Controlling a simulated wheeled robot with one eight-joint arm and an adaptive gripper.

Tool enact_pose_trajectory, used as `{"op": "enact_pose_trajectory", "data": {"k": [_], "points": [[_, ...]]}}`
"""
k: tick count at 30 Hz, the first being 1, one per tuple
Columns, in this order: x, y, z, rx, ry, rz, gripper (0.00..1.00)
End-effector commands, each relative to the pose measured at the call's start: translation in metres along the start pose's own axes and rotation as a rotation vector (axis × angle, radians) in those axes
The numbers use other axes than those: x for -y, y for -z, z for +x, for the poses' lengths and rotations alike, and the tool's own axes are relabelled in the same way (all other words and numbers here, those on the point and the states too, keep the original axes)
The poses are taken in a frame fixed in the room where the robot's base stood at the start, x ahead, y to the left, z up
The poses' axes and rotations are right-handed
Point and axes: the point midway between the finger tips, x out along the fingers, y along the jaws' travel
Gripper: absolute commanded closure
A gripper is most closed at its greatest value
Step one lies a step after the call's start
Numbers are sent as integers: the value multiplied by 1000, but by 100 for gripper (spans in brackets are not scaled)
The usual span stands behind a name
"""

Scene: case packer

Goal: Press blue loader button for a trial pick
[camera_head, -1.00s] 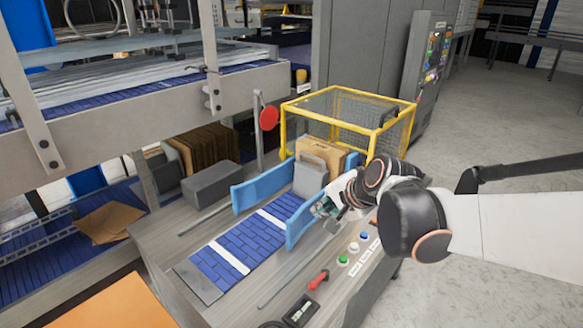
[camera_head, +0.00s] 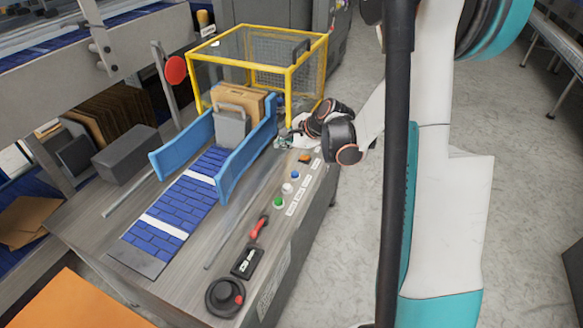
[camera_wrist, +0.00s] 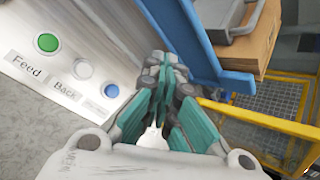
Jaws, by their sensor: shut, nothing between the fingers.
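The blue button (camera_head: 295,174) sits on the right edge of the loader table, in a row with a white button (camera_head: 287,188), a green button (camera_head: 278,202) and an orange one (camera_head: 304,158). In the wrist view the blue button (camera_wrist: 112,91) is just left of my gripper (camera_wrist: 170,62), beside the white button (camera_wrist: 83,69) and the green button (camera_wrist: 47,42). My gripper is shut and empty, its teal fingers together and apart from the blue button. In the head view my gripper (camera_head: 287,137) is at the table's far right, beyond the buttons and beside the blue guide rail.
Blue guide rails (camera_head: 247,150) flank the blue conveyor (camera_head: 183,211). A cardboard box (camera_head: 237,99) stands behind a grey pusher block (camera_head: 230,127). A yellow-framed cage (camera_head: 290,68) is behind. A red lever (camera_head: 259,228) and a black knob (camera_head: 224,297) are nearer. Open floor lies right.

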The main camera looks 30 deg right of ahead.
Motion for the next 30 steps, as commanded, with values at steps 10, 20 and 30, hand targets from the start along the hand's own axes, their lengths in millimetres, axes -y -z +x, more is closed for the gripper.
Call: {"op": "enact_pose_trajectory", "data": {"k": [10,20,30], "points": [[-4,49,24,9,11,179,100],[-4,51,25,10,11,188,100],[-11,55,33,9,11,187,100]]}}
